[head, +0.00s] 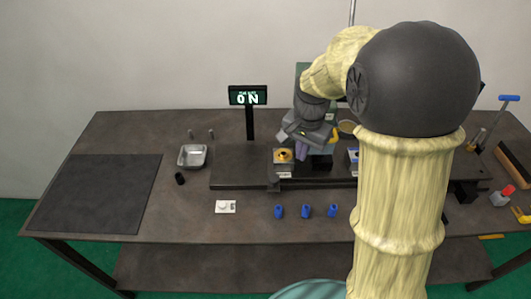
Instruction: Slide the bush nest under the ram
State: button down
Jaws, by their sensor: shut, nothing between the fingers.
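The bush nest appears to be the small pale block (279,169) with a yellow, dark-centred bush (284,155) on top. It sits on the dark slide base (238,167) near the bench's middle. My gripper (302,154) points down just right of the block, with its purple fingertips close together and nothing seen between them. Whether it touches the block cannot be told. A green machine column (301,70) stands behind my arm. The ram cannot be made out; my wrist and arm cover much of the machine.
A dark mat (95,194) covers the left. Tools crowd the right end.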

jog(key=s+d+f+n+t, duration=0.1)
jog(key=s+d+f+n, duration=0.1)
jog(key=s, duration=0.4)
jog(key=s+d+f+n, duration=0.1)
jog(key=s+d+n, duration=0.3)
jog(key=s+d, duration=0.2)
jog(key=shift+s+f+t, duration=0.4)
jog(key=shift+s, duration=0.35)
jog(key=shift+w, duration=0.1)
